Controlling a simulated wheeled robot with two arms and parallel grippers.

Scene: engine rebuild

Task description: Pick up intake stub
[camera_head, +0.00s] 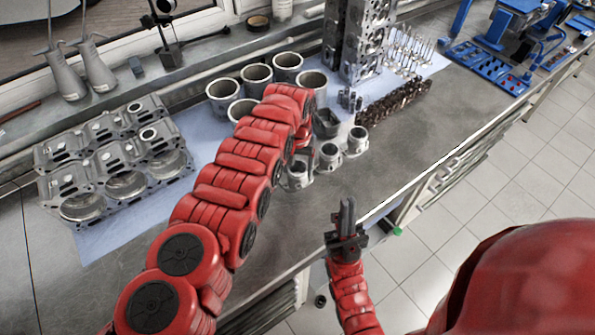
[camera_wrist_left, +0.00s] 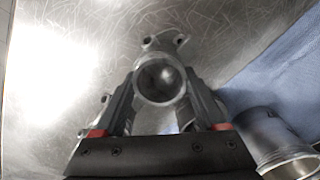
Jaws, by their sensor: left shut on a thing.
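An intake stub, a short grey metal tube with a flange, stands in my left gripper (camera_wrist_left: 160,84). In the left wrist view, the two dark fingers are shut on opposite sides of the stub (camera_wrist_left: 160,68), its round opening facing the camera and its flange at the bench surface. In the head view the held stub (camera_head: 298,174) shows beside my red left arm, which hides most of the gripper (camera_head: 304,146). Two similar stubs (camera_head: 329,156) (camera_head: 357,141) stand to its right. My right gripper (camera_head: 347,212) is shut and empty in front of the bench edge.
Several cylinder liners (camera_head: 257,78) stand on blue cloth behind the stubs; one liner (camera_wrist_left: 275,142) is close right of my left gripper. Bare bench (camera_head: 430,140) lies right.

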